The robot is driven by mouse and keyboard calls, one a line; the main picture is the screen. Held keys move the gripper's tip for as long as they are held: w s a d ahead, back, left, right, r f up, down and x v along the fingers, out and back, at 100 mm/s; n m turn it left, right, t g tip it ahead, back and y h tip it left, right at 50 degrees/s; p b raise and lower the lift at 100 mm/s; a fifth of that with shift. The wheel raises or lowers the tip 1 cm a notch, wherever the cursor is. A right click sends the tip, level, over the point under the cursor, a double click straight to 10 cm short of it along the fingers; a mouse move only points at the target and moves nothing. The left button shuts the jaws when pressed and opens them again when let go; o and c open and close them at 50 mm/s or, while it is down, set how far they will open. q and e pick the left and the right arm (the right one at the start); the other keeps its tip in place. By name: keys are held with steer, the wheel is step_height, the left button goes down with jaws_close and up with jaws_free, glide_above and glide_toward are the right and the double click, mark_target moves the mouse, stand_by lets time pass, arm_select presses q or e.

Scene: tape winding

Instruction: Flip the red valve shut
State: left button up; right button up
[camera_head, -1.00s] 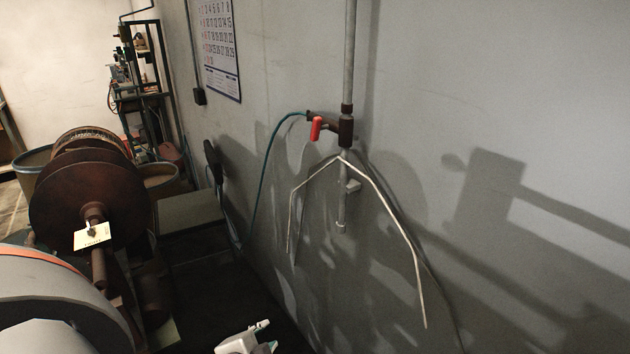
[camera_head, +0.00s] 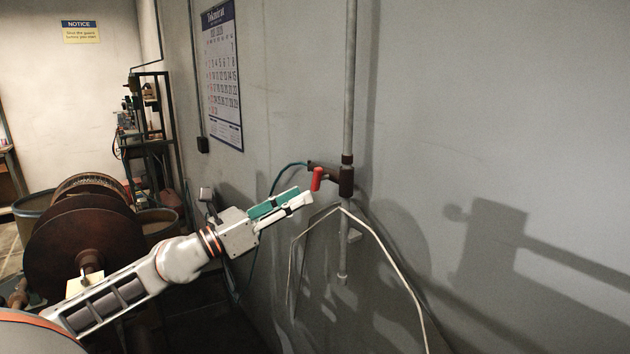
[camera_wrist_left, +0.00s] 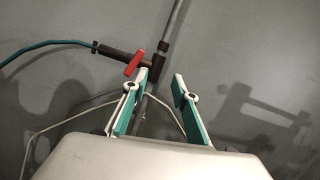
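The red valve handle (camera_head: 317,178) sits on a dark brown fitting (camera_head: 345,180) on a grey vertical pipe on the wall. The handle points down and slightly tilted in the head view. In the left wrist view the red handle (camera_wrist_left: 134,62) lies slantwise, just beyond the left finger's tip. My left gripper (camera_head: 304,196) reaches in from the left, just left of and a little below the handle, apparently apart from it. In the left wrist view its two fingers (camera_wrist_left: 160,88) are spread with nothing between them. My right gripper is not in view.
A teal hose (camera_head: 276,178) runs from the fitting down the wall. A pale cable (camera_head: 385,250) hangs over the pipe below the fitting. A large brown reel (camera_head: 70,240) stands at left, and a calendar (camera_head: 222,80) hangs on the wall.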

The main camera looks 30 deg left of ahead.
mark_target(313, 180)
arm_select(q)
steer(key=shift+w+a+r+m+g+y+p, duration=0.15)
steer(key=shift+w+a+r+m+g+y, duration=0.15)
steer(key=shift+w+a+m, duration=0.35)
steer(key=shift+w+a+r+m+g+y+p, duration=0.2)
steer(key=shift+w+a+m+g+y, duration=0.2)
steer(key=shift+w+m, duration=0.5)
steer(key=shift+w+a+r+m+g+y+p, duration=0.15)
steer(key=shift+w+a+r+m+g+y, duration=0.3)
steer(key=shift+w, duration=0.45)
steer(key=shift+p+x, duration=0.65)
steer(key=shift+x, duration=0.9)
steer(key=shift+w+d+f, duration=0.15)
steer(key=shift+w+f, duration=0.05)
steer(key=shift+w, duration=0.15)
steer(key=shift+p+x, duration=0.4)
steer(key=shift+x, duration=0.45)
steer(key=shift+f, duration=0.1)
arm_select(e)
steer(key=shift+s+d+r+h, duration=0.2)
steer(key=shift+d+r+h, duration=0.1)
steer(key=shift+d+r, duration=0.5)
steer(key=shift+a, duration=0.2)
arm_select(q)
jaws_close()
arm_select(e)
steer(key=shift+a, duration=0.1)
